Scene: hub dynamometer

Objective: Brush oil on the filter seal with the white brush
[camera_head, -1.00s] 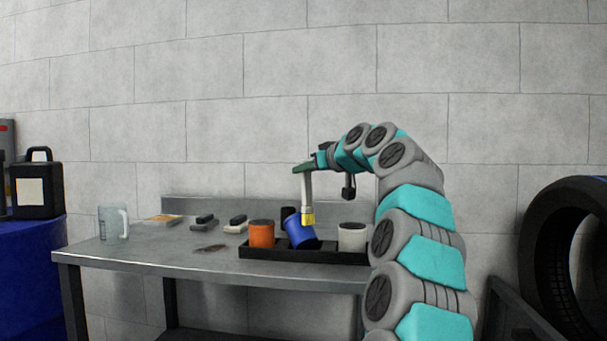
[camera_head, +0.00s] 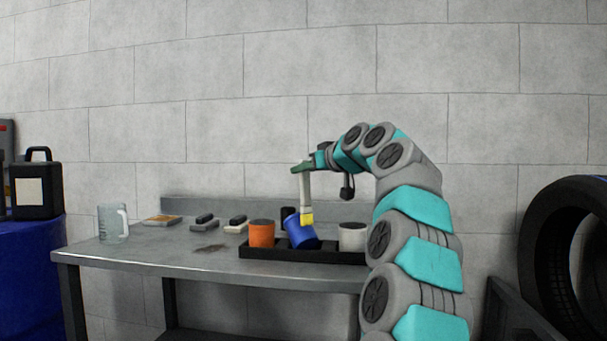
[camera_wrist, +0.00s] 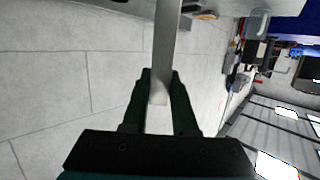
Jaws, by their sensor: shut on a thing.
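My gripper (camera_head: 302,168) is shut on the upper end of the white brush (camera_head: 305,192), which hangs down with a yellow tip. In the wrist view, the brush's pale handle (camera_wrist: 165,50) sits between the two dark fingers (camera_wrist: 158,100). The yellow tip is at the blue filter (camera_head: 301,237), which leans to the left in the black tray (camera_head: 283,256). The tip overlaps the filter's upper right side; I cannot tell whether they touch. The filter's seal is not clearly visible. An orange filter (camera_head: 261,234) and a white filter (camera_head: 352,237) stand upright on either side.
The steel bench (camera_head: 160,261) also holds a clear jug (camera_head: 113,224), several dark and pale blocks (camera_head: 204,221), and a dark flat patch (camera_head: 209,248). A black canister (camera_head: 37,188) stands on a blue drum at left. A tyre (camera_head: 568,250) is at right.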

